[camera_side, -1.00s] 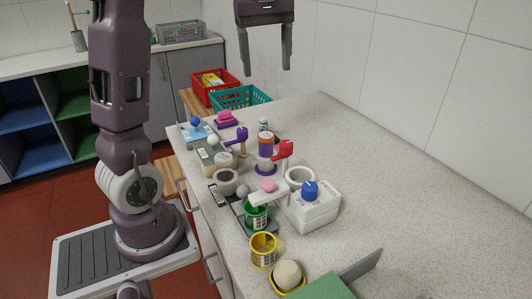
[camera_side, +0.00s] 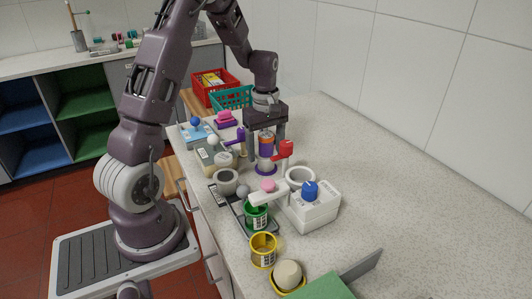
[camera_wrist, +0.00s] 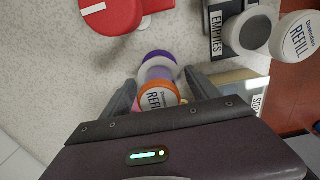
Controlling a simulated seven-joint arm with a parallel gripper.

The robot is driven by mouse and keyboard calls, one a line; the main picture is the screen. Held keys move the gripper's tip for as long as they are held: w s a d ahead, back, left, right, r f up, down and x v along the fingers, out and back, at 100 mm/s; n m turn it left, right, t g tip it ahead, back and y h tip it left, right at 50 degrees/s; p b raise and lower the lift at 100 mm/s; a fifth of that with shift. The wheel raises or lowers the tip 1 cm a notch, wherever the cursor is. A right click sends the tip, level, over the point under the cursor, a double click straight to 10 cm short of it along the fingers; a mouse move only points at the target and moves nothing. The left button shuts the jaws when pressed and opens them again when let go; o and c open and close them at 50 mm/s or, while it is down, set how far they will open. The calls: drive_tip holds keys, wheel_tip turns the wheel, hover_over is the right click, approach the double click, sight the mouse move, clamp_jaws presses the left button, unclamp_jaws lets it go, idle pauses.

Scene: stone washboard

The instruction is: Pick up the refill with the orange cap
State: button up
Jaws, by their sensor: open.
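The refill with the orange cap (camera_side: 266,136) has a purple body and stands upright on the counter, on or in a white piece with a purple base (camera_side: 265,165). In the wrist view its orange-rimmed white top, lettered "REFILL" (camera_wrist: 157,96), lies between my fingers. My gripper (camera_side: 265,158) is open and points down, with one finger on each side of the refill. In the wrist view my gripper's fingertips (camera_wrist: 160,84) straddle it. I cannot tell whether either finger touches it. The gripper body hides part of the refill's surroundings.
A red-topped item (camera_side: 286,148) stands close on the right, and a purple-handled item (camera_side: 240,137) on the left. A white box with a blue knob (camera_side: 320,205), grey-white containers (camera_side: 226,181) and a green can (camera_side: 256,215) stand nearer. The counter at right (camera_side: 400,190) is clear.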

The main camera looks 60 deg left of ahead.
sight(266, 157)
wheel_tip(266, 157, down, 3)
drive_tip(key=shift+d+f, duration=0.1)
drive_tip(key=c, duration=1.2)
drive_tip(key=shift+o, duration=0.2)
